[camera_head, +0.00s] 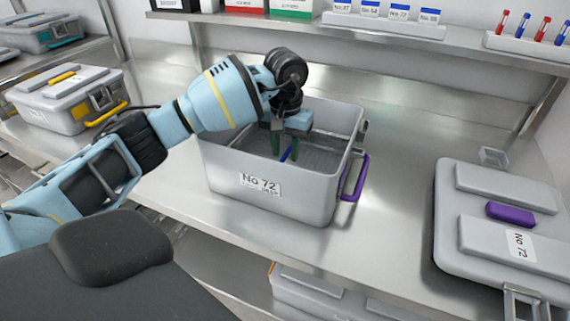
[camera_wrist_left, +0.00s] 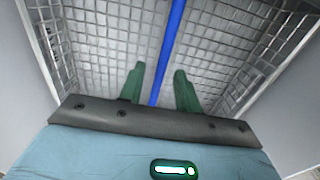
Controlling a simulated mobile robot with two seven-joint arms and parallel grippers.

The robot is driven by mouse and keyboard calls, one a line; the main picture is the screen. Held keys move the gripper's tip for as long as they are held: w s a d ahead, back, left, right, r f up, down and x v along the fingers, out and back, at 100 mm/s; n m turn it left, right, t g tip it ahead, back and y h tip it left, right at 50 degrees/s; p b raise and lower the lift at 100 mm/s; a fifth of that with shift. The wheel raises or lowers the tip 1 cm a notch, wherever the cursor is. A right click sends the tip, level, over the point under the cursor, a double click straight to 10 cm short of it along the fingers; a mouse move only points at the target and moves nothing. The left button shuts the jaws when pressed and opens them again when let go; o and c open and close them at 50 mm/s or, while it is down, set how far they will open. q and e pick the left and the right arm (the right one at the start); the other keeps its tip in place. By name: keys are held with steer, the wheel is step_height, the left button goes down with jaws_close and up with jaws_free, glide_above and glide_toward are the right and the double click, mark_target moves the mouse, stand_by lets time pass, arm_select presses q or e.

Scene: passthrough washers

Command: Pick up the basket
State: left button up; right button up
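The wire-mesh basket (camera_head: 322,160) sits inside the open grey box (camera_head: 228,178) labelled No 72. Its blue handle bar (camera_wrist_left: 168,55) runs across the basket; only a short piece shows in the head view. My left gripper (camera_head: 285,154) reaches down into the box from above. In the left wrist view, its two green fingers are apart, one on each side of the blue bar, with a visible gap to it on both sides. The mesh (camera_wrist_left: 98,45) shows beyond the fingertips. How far the fingertips are below or above the bar is hard to tell. My right gripper is out of view.
The box has a purple side latch (camera_head: 355,178). A grey lid (camera_head: 490,235) with a purple handle lies on the counter (camera_head: 395,230) at right. A closed box with yellow handles (camera_head: 68,98) stands at left. A shelf (camera_head: 400,45) with labelled racks runs above the back.

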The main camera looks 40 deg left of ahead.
mark_target(285, 154)
arm_select(q)
steer(key=shift+f, duration=1.25)
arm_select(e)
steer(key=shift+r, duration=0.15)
arm_select(q)
steer(key=shift+c, duration=0.4)
jaws_close()
steer(key=shift+w, duration=0.1)
steer(key=shift+r, duration=0.1)
step_height(285, 154, up, 18)
steer(key=p, duration=0.1)
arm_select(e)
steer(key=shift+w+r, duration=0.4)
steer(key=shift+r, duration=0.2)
